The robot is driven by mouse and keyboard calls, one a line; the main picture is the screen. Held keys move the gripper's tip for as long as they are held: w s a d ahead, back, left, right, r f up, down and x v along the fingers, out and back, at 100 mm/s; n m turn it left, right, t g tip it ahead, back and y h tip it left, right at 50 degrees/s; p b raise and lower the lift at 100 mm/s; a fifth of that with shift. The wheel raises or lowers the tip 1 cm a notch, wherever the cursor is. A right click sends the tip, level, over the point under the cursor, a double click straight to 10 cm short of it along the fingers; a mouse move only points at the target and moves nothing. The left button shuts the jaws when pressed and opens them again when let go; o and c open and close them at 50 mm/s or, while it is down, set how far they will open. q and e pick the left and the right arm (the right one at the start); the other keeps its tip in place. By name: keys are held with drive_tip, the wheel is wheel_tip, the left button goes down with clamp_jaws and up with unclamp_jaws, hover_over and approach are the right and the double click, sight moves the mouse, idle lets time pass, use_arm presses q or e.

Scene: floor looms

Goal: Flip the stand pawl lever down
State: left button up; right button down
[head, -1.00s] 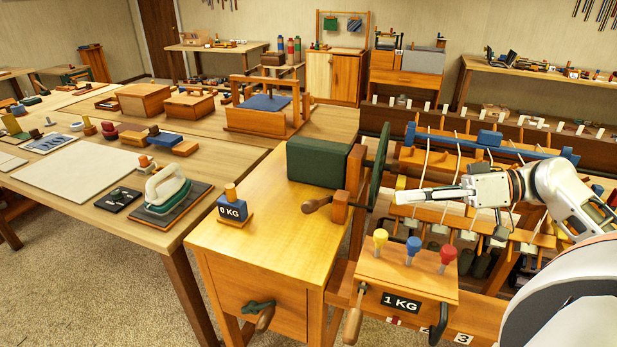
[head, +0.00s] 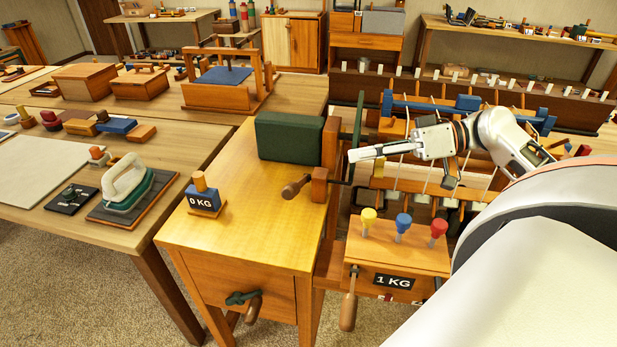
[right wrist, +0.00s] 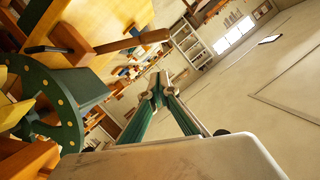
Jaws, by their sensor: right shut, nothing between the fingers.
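I cannot tell for sure which part is the stand pawl lever. A wooden-handled lever (head: 294,188) juts left from a wooden block (head: 319,185) on the yellow bench; it also shows in the right wrist view (right wrist: 147,39). Beside it, a thin green wheel (head: 358,125) stands upright, seen edge-on, and fills the left of the right wrist view (right wrist: 68,108). My right gripper (head: 352,155) is shut and empty, its tip pointing left near the wheel, right of and above the lever. In the right wrist view its fingers meet (right wrist: 157,84). My left gripper is out of view.
A green block (head: 289,136) and the 0 KG weight (head: 205,198) are on the bench. The 1 KG box (head: 397,262) has yellow, blue and red knobs on top and a hanging wooden handle (head: 348,312). Loom frames stand behind my arm.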

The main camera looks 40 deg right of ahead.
drive_tip(key=s+f+x, duration=0.1)
drive_tip(key=f+x, duration=0.1)
drive_tip(key=x, duration=1)
drive_tip(key=shift+s+f, duration=0.2)
drive_tip(key=shift+s, duration=0.05)
drive_tip(key=shift+a, duration=0.15)
drive_tip(key=shift+n+h, duration=0.3)
drive_tip(key=shift+n, duration=0.2)
drive_tip(key=f, duration=0.1)
drive_tip(key=s+a+f, duration=0.1)
drive_tip(key=f, duration=0.1)
drive_tip(key=shift+s+a+f, duration=0.2)
drive_tip(key=shift+s+a, duration=0.1)
drive_tip(key=shift+a, duration=0.05)
wheel_tip(320, 180, up, 10)
